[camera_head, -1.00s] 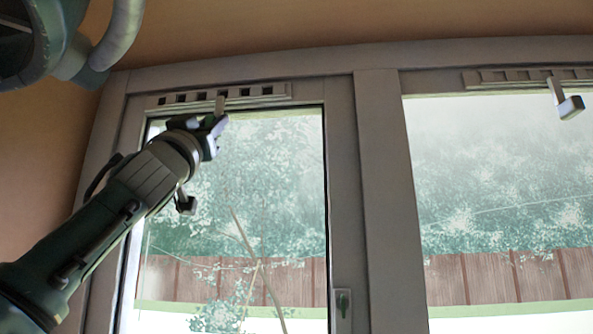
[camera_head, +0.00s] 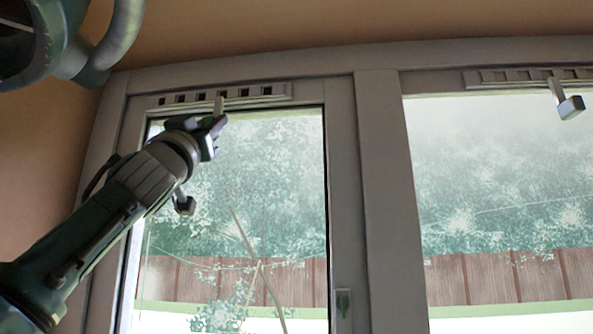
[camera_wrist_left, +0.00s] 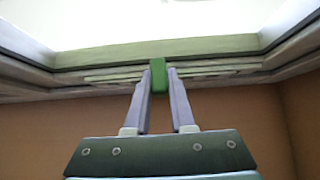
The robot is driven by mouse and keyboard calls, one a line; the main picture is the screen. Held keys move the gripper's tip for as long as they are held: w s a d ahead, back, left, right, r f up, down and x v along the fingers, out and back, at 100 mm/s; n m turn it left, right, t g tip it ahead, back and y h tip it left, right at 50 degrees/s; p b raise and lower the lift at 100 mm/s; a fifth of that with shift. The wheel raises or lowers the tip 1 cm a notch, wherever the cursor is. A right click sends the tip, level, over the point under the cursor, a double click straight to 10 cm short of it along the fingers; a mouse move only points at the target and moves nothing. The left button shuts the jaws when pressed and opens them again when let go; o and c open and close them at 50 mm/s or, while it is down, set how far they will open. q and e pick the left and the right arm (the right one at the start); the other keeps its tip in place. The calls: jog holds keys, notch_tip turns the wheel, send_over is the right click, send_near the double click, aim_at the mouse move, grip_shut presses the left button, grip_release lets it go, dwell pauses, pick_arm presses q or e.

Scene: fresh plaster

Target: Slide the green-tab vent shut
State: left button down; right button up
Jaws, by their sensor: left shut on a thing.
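The vent (camera_head: 190,98) is a pale slotted strip at the top of the left window, with several dark slots showing. Its tab stem (camera_head: 219,103) hangs down from the strip. In the left wrist view the green tab (camera_wrist_left: 158,66) is upright between the two fingers of my left gripper (camera_wrist_left: 159,82). My left gripper (camera_head: 216,122) is shut on the tab, just below the vent in the head view, and its fingers hide most of the tab there. My right gripper is not in view.
A window post (camera_head: 382,200) stands between the panes. A window handle (camera_head: 343,303) is low on the left frame.

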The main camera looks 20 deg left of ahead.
pick_arm(q)
jog(key=shift+s+a, duration=0.15)
jog(key=shift+a, duration=0.45)
jog(key=shift+s+a, duration=0.15)
jog(key=shift+a, duration=0.4)
jog(key=c, duration=0.8)
grip_release()
jog(key=shift+o, duration=0.2)
jog(key=shift+f, duration=0.1)
jog(key=b+v, duration=0.8)
jog(key=v, duration=0.1)
jog(key=shift+s+f, duration=0.2)
jog(key=shift+s, duration=0.15)
